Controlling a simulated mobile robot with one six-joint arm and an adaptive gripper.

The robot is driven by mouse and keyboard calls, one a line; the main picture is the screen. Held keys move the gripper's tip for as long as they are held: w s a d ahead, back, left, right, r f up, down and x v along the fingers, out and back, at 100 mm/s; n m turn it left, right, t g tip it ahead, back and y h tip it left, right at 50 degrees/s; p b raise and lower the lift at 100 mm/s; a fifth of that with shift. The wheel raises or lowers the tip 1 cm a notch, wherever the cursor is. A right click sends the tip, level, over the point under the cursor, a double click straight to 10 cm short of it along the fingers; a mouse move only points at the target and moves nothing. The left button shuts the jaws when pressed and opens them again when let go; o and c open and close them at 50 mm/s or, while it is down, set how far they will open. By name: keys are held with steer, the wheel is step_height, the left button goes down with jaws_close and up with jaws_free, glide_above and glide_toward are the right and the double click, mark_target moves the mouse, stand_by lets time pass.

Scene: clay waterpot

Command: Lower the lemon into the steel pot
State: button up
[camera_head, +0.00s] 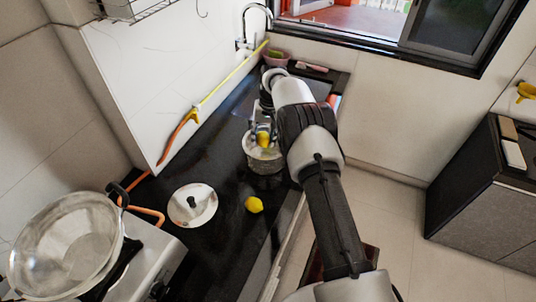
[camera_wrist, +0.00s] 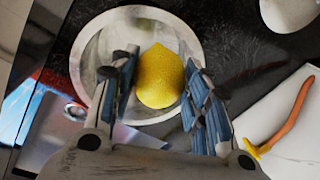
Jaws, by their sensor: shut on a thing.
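A yellow lemon (camera_wrist: 160,77) is between the two blue-padded fingers of my gripper (camera_wrist: 160,90) in the wrist view, with the steel pot behind it. In the head view the held lemon (camera_head: 263,139) shows at the mouth of the steel pot (camera_head: 265,160), partly covered by my gripper (camera_head: 263,128). The pot's round rim (camera_wrist: 92,52) surrounds the lemon in the wrist view. Whether the lemon touches the pot's bottom cannot be told. A second lemon (camera_head: 254,204) lies on the black counter in front of the pot.
A lid with a dark knob (camera_head: 192,205) lies on the counter left of the loose lemon. An orange and yellow hose (camera_head: 178,135) runs along the wall. A sink is at the back.

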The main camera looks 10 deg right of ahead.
mark_target(264, 159)
steer(key=shift+f+b, duration=1.25)
steer(key=shift+f, duration=0.75)
step_height(264, 159, down, 3)
steer(key=shift+r+b, duration=0.1)
steer(key=shift+b, duration=0.85)
steer(key=shift+s+f, duration=0.1)
steer(key=shift+f, duration=0.15)
steer(key=shift+f+b, duration=0.3)
steer(key=shift+b, duration=0.15)
steer(key=shift+f+b, duration=2)
steer(key=shift+f, duration=0.55)
steer(key=o, duration=1.2)
steer(key=shift+c, duration=0.2)
